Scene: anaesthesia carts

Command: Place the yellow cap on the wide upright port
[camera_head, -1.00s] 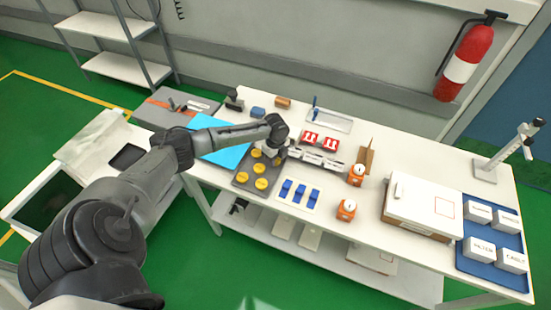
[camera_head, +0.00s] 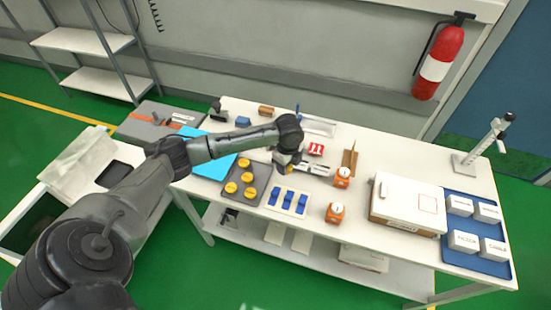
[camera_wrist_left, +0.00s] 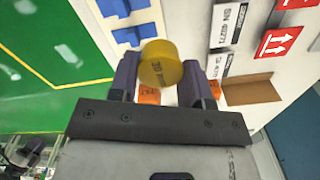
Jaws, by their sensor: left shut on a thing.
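My left gripper (camera_wrist_left: 160,78) is shut on a yellow cap (camera_wrist_left: 160,62). The cap sits between the two dark fingers in the left wrist view, with faint print on its round face. In the head view my left gripper (camera_head: 284,160) is above the table, right of the grey tray of yellow caps and close to a row of white labelled blocks (camera_head: 317,168). The arm partly hides those blocks. I cannot make out which part is the wide upright port. My right gripper is not in view.
Several yellow caps (camera_head: 231,188) remain on the grey tray (camera_head: 262,170). Blue pieces (camera_head: 287,196) stand on a pale plate in front. Two orange-and-white devices (camera_head: 335,212) stand to the right, then a white box (camera_head: 408,200) and a blue tray (camera_head: 462,262) of small white boxes.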

